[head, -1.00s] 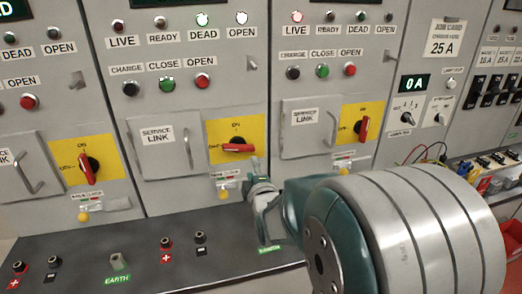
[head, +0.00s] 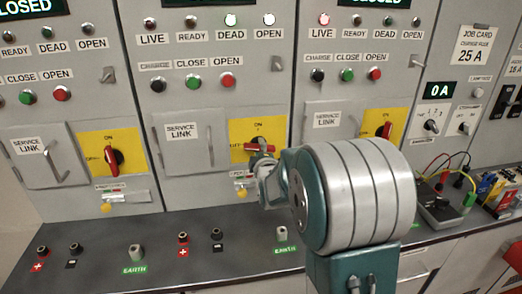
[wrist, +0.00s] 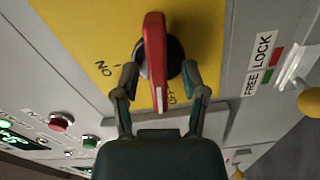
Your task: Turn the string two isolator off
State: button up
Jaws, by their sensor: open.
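The red isolator handle (head: 259,148) on the middle panel lies level on its yellow plate (head: 244,130), with ON above it and OFF to its left. In the wrist view the same red handle (wrist: 155,60) stands on a round black hub, its near end by the OFF mark. My gripper (wrist: 159,78) is open, with one finger on each side of the handle; gaps show between handle and fingers. In the head view my gripper (head: 264,163) is at the handle and partly hides it. The lock strip marked FREE and LOCK (wrist: 259,62) is beside the plate.
A yellow knob (wrist: 310,101) is close to the right in the wrist view. Similar yellow isolator plates are on the left panel (head: 96,145) and right panel (head: 372,125). A dark shelf (head: 100,275) with terminals runs below. DEAD and OPEN lamps glow on the middle panel.

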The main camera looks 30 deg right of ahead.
jog(key=shift+a, duration=0.4)
jog(key=shift+d, duration=0.25)
grip_shut()
jog(key=shift+d, duration=0.2)
jog(key=shift+f, duration=0.1)
jog(key=shift+n, duration=1.2)
grip_release()
jog(key=shift+f, duration=0.1)
jog(key=shift+d, duration=0.1)
